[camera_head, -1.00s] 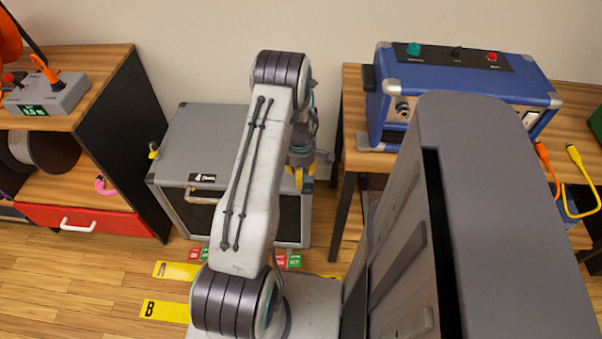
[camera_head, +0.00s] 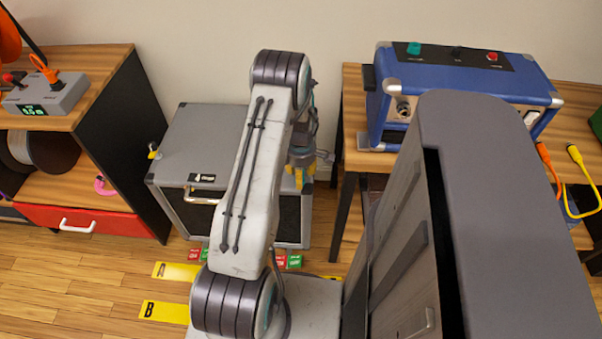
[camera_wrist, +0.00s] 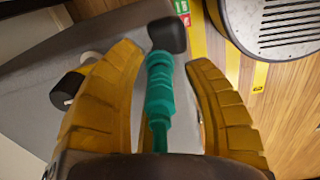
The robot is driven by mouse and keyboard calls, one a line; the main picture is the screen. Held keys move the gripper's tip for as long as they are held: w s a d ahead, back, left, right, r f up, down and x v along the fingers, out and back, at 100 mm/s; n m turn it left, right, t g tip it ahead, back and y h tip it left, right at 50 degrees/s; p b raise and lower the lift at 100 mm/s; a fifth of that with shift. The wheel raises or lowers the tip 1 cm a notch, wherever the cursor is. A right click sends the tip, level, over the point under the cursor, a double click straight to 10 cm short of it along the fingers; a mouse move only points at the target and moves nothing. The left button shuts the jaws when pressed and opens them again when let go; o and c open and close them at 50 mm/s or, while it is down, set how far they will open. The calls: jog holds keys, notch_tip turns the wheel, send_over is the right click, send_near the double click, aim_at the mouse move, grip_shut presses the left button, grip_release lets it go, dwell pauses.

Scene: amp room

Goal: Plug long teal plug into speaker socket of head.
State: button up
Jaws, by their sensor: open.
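The long teal plug (camera_wrist: 159,92) shows in the wrist view between the two yellow fingers of my gripper (camera_wrist: 163,60). The fingers are open, one on each side of the plug. A dark block (camera_wrist: 166,35) covers its far end; I cannot tell whether the plug sits in it. In the head view my gripper (camera_head: 303,172) hangs over the right edge of the grey case, and the plug is hidden there. The blue head (camera_head: 455,97) stands on the wooden table at right. A round socket (camera_head: 403,108) shows on its front; my column hides most of that face.
The grey case (camera_head: 207,140) stands on the floor below my gripper. A shelf unit (camera_head: 120,130) with a red drawer (camera_head: 85,219) stands at left. Orange (camera_head: 549,165) and yellow (camera_head: 577,160) plugs hang at the right table edge. Floor is clear at lower left.

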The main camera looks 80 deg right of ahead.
dwell(0.5)
grip_shut()
dwell(0.3)
jog(key=shift+r, duration=0.25)
jog(key=shift+r+p, duration=1.6)
jog(key=shift+r, duration=1.2)
